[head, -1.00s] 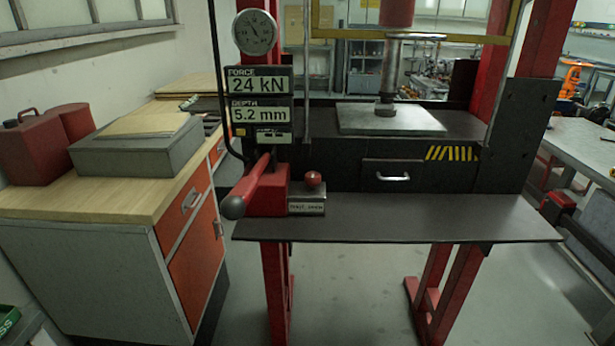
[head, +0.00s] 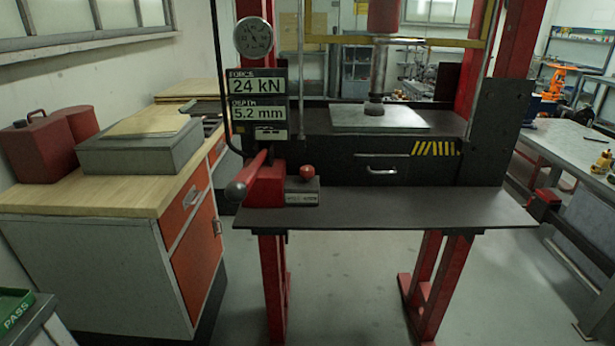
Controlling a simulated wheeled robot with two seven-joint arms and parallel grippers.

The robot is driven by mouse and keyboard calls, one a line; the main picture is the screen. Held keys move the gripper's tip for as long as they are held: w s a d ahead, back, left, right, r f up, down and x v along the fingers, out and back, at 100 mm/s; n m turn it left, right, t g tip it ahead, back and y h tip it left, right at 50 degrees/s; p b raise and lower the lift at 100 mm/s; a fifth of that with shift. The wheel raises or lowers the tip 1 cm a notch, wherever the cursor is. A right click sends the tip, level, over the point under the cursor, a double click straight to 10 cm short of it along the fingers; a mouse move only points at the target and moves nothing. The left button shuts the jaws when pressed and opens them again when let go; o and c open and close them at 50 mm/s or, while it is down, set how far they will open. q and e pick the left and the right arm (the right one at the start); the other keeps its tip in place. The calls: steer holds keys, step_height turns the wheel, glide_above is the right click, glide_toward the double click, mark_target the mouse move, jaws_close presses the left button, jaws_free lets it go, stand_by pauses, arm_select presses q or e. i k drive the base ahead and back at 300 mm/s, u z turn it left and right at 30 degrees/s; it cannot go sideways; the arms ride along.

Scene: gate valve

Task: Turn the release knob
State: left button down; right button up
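The release knob is a small red ball (head: 307,172) on top of a grey block (head: 302,191), whose label is too blurred to read. The block sits on the dark front shelf (head: 420,212) of a red-framed press. Just left of it is a red pump body with a red lever (head: 247,176). Above them, displays (head: 257,100) read 24 kN and 5.2 mm, under a round gauge (head: 254,38). The press ram (head: 376,80) is down against a metal plate (head: 390,118). Neither of my grippers is in view.
A wood-topped cabinet (head: 110,195) with orange drawers stands left, holding a grey box (head: 138,152) and a red can (head: 38,150). A green PASS tray (head: 14,303) is at lower left. A workbench (head: 575,150) stands right. The floor before the press is clear.

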mark_target(306, 172)
steer(key=z, duration=0.35)
steer(key=i, duration=0.85)
steer(key=u, duration=0.7)
